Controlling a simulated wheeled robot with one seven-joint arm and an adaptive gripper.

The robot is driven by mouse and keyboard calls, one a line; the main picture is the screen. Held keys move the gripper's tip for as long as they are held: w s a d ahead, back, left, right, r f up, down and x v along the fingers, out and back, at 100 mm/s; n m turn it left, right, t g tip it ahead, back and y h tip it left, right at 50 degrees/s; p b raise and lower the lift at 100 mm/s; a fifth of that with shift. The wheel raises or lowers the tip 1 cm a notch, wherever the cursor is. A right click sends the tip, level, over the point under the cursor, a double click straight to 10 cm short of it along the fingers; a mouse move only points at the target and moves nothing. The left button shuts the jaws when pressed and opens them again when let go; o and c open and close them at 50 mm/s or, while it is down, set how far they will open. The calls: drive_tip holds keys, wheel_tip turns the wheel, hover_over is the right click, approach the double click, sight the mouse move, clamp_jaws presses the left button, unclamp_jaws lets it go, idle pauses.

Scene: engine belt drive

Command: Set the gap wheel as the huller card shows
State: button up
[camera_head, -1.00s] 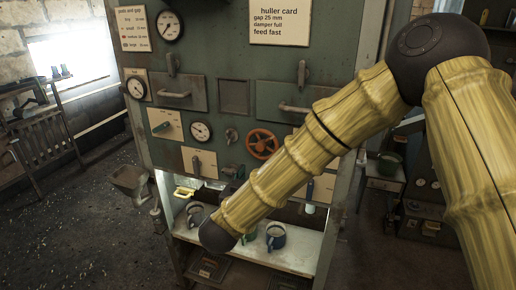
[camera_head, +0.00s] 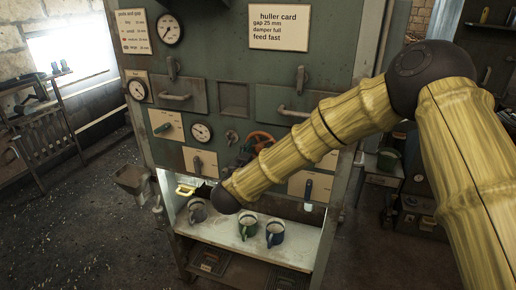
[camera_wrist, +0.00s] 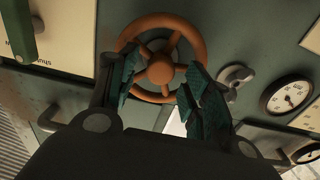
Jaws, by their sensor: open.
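The huller card (camera_head: 280,27) is high on the green machine front and reads gap 25 mm, damper full, feed fast. An orange spoked handwheel (camera_head: 262,135) is on the panel below it, mostly hidden behind my arm; no label naming it as the gap wheel is legible. My gripper (camera_wrist: 159,82) is open, with one teal-padded finger on each side of the wheel's lower part in that view. Contact with the rim cannot be told. No gripped object shows between the fingers.
A round gauge (camera_head: 201,132) sits left of the wheel, with a small grey knob (camera_wrist: 235,77) between them. Lever plates (camera_head: 166,125) and pull handles (camera_head: 175,97) stick out nearby. Several mugs (camera_head: 275,232) stand on the white shelf (camera_head: 225,232) below my arm.

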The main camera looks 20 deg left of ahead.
drive_tip(key=shift+w, duration=0.25)
drive_tip(key=c, duration=1)
drive_tip(key=shift+f+m+b, duration=0.15)
drive_tip(key=shift+m+b, duration=0.15)
drive_tip(key=shift+b, duration=0.1)
drive_tip(key=m+b, duration=0.8)
drive_tip(key=b, duration=0.2)
drive_tip(key=m+b, duration=0.9)
drive_tip(key=b, duration=0.1)
drive_tip(key=shift+d+f, duration=0.15)
drive_tip(key=shift+d, duration=0.05)
